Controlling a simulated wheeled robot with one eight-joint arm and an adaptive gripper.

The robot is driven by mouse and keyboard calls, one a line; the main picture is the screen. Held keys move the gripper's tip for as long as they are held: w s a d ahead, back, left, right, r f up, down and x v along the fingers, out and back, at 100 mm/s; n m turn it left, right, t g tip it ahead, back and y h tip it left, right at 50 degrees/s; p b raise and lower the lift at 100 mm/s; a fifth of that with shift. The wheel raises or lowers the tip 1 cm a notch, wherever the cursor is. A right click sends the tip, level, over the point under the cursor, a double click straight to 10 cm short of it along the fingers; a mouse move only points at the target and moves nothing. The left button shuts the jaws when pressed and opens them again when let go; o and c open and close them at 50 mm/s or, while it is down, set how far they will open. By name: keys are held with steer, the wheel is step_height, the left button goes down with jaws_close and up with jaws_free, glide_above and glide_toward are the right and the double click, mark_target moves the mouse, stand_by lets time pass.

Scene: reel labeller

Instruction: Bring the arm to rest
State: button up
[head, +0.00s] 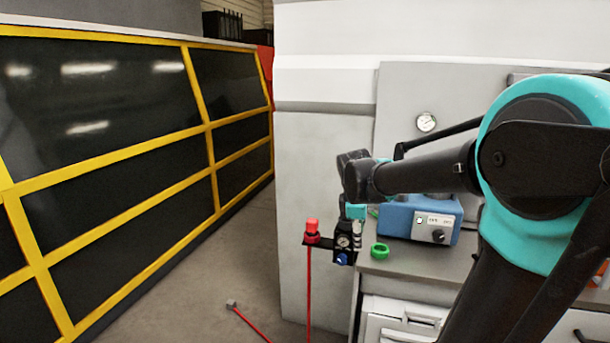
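My arm reaches in from the right side of the head view, over the workbench. Its black forearm ends in a dark wrist that bends downward, with a small teal part below it. My gripper (355,232) seems to hang under that teal part, at the bench's left front corner. It is small and overlaps a black fitting behind or beside it. I cannot make out its fingers, whether they are open or shut, or whether they touch the fitting.
A black fitting with gauge and blue knob (343,259) is at the bench corner, near a red-topped post (312,228). A green ring (380,251) and blue device (421,218) sit on the grey bench (430,266). Yellow-framed dark panels (110,130) line the left; floor between is mostly clear.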

steer(key=s+d+f+m+t+y, duration=0.1)
steer(key=s+d+f+m, duration=0.1)
steer(key=s+f+m, duration=1.3)
steer(key=s, duration=0.3)
steer(key=shift+d+f+y, duration=0.25)
steer(key=shift+d+y, duration=0.05)
steer(key=shift+y, duration=0.1)
